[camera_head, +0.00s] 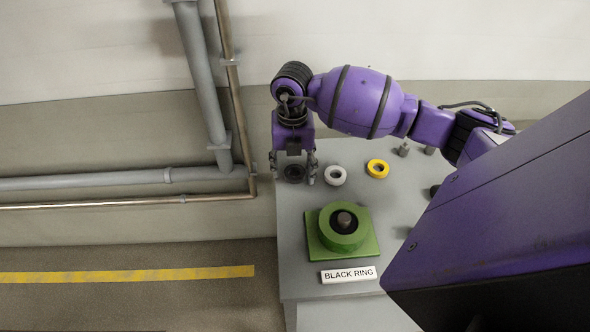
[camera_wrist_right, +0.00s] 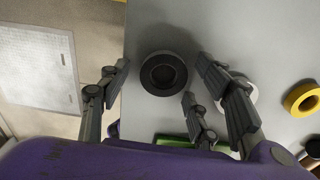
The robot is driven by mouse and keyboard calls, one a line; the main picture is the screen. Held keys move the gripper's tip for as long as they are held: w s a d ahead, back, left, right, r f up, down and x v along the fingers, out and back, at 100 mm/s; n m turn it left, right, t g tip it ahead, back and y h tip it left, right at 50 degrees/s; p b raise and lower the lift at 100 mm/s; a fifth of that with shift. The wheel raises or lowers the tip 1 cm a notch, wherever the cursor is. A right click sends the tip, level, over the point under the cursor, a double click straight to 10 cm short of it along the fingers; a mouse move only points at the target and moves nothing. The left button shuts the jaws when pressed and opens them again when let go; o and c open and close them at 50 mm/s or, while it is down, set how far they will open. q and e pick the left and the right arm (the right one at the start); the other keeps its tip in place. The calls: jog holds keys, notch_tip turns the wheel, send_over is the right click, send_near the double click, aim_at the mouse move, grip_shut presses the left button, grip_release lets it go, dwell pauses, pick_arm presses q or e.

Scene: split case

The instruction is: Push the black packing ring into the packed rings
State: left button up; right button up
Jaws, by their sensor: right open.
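The black packing ring (camera_head: 294,172) lies flat on the grey table, near its far left edge; it also shows in the wrist view (camera_wrist_right: 147,78). My right gripper (camera_head: 292,177) is open above it, fingers pointing down. In the wrist view my right gripper's fingers (camera_wrist_right: 165,76) are spread around the ring with gaps showing. The green housing (camera_head: 366,243) stands nearer the front, with a round collar and a grey shaft (camera_head: 344,219) at its centre. Dark material surrounds the shaft; I cannot tell separate packed rings there. My left gripper is not in view.
A white ring (camera_head: 335,176) and a yellow ring (camera_head: 377,168) lie right of the black ring. Small grey parts (camera_head: 403,150) stand farther right. A "BLACK RING" label (camera_head: 348,275) is in front of the housing. Pipes (camera_head: 205,90) run along the wall.

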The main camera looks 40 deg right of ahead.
jog(key=c, duration=1)
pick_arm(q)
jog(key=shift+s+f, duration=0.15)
pick_arm(e)
jog(key=shift+o, duration=0.2)
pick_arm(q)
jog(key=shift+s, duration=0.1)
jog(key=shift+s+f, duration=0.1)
pick_arm(e)
jog(key=shift+r, duration=0.15)
